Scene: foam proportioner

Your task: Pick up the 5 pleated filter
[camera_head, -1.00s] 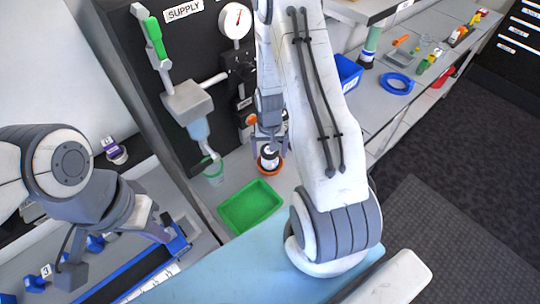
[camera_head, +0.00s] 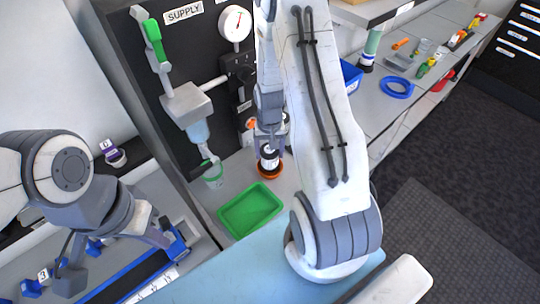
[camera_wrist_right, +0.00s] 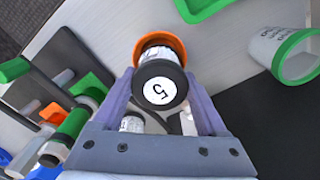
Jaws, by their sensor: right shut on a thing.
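The pleated filter, with a black end cap and a white label reading 5 (camera_wrist_right: 158,90), is between the fingers of my right gripper (camera_wrist_right: 165,112). It also shows in the head view as a black and white cylinder (camera_head: 268,160), upright just over an orange cup (camera_head: 270,172). The orange cup's rim (camera_wrist_right: 163,42) shows behind the filter in the wrist view. I cannot tell whether the filter's lower end is still inside the cup. My left gripper (camera_head: 150,236) is at the lower left, over a blue-edged tray, away from the filter; its opening is unclear.
A green tray (camera_head: 250,208) lies in front of the orange cup. A clear cup with a green rim (camera_head: 212,176) stands to its left under the supply dispenser (camera_head: 185,103). A blue bin (camera_head: 350,76) and a blue ring (camera_head: 396,88) are on the right bench.

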